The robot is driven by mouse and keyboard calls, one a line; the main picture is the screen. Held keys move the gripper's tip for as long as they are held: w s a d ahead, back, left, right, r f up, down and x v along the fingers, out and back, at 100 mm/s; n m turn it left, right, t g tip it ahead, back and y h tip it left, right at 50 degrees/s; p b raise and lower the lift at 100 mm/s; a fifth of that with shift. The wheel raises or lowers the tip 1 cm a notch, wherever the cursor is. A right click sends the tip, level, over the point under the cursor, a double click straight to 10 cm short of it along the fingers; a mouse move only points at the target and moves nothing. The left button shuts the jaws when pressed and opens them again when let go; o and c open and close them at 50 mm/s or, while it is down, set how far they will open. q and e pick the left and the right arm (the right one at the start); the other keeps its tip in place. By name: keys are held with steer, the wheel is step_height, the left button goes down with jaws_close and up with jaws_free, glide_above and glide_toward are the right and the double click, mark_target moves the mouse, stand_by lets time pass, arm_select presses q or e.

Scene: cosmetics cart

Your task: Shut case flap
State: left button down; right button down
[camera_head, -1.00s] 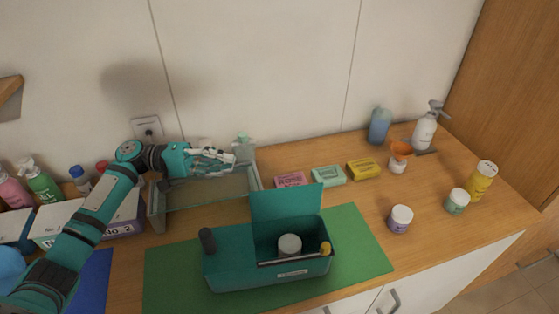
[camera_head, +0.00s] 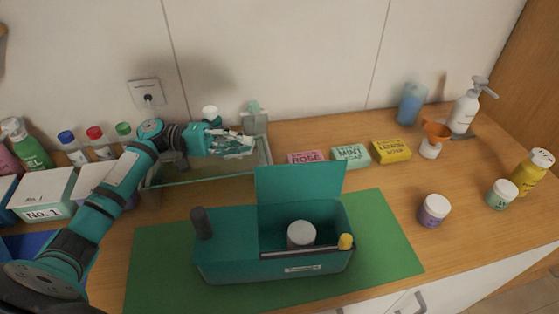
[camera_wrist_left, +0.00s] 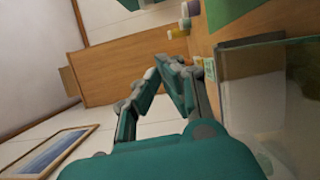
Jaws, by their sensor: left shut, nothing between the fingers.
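The teal case (camera_head: 225,262) stands on a green mat (camera_head: 160,285) in the middle of the counter in the head view. Its flap (camera_head: 299,187) stands upright at the back of the right compartment, which is open. A grey-topped round jar (camera_head: 301,235) sits inside. A dark cylinder (camera_head: 202,223) and a small yellow-topped item (camera_head: 345,241) stand at the case's left end and right front. My left gripper (camera_head: 250,143) is shut and empty above the glass-sided tray, behind and left of the flap, apart from it. The left wrist view also shows its fingers (camera_wrist_left: 170,68). My right gripper is not in view.
The glass-sided tray (camera_head: 265,150) lies behind the case. Rose (camera_head: 306,158), mint (camera_head: 351,156) and lemon (camera_head: 391,151) soaps line up to its right. A purple-labelled jar (camera_head: 433,211) stands right of the mat. White boxes (camera_head: 48,194) and bottles crowd the left.

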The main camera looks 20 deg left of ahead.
mark_target(299, 178)
arm_select(q)
steer(key=shift+d+r, duration=0.25)
steer(key=shift+d, duration=0.2)
steer(key=s+d+p, duration=0.1)
steer(key=d+p, duration=0.6)
steer(key=d, duration=0.3)
steer(key=shift+s+d, duration=0.15)
steer(key=shift+d, duration=0.15)
